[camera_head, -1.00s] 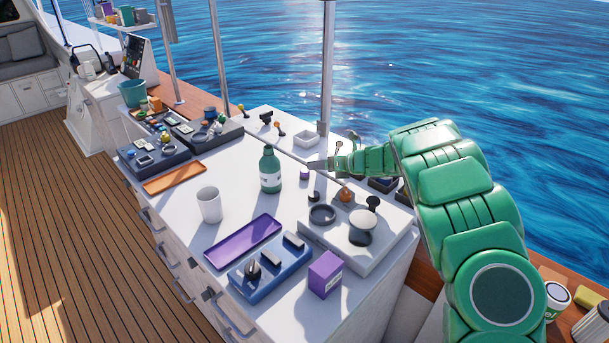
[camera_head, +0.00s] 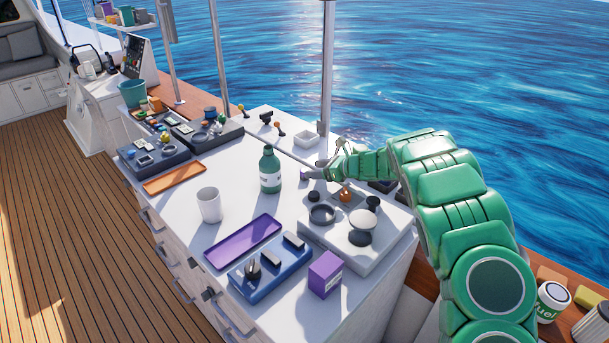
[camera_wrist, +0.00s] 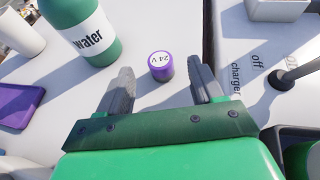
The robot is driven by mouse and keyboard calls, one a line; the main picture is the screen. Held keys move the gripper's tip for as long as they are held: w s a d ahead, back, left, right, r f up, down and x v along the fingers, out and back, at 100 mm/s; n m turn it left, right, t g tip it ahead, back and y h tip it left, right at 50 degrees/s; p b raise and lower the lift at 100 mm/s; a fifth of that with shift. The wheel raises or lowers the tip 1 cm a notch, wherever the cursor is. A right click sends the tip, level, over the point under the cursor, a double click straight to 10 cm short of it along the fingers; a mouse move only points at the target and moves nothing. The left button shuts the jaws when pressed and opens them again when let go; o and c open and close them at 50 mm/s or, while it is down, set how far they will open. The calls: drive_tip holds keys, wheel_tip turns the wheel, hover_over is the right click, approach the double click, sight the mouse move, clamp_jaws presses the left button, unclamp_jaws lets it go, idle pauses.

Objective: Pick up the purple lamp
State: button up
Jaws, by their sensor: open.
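The purple lamp (camera_wrist: 161,68) is a small upright cylinder with a white top marked "24 V", standing on the white counter. In the head view only a bit of the lamp (camera_head: 304,175) shows, just left of the fingers. In the wrist view my gripper (camera_wrist: 158,84) is open. Its two grey fingers point toward the lamp, one to each side of it, with clear space on both sides. No contact shows. In the head view my gripper (camera_head: 314,173) is low over the counter, reaching in from the right.
A green water bottle (camera_head: 270,170) stands close to the left of the lamp. A white mug (camera_head: 209,205) and purple tray (camera_head: 243,242) are farther left. A raised panel (camera_head: 327,235) with knobs lies in front. In the wrist view, a charger lever (camera_wrist: 285,76) stands at the right.

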sight(303, 169)
drive_tip(key=shift+x, duration=3.8)
drive_tip(key=shift+s, duration=0.1)
drive_tip(key=c, duration=1)
drive_tip(key=shift+c, duration=0.3)
drive_tip(key=shift+r, duration=0.15)
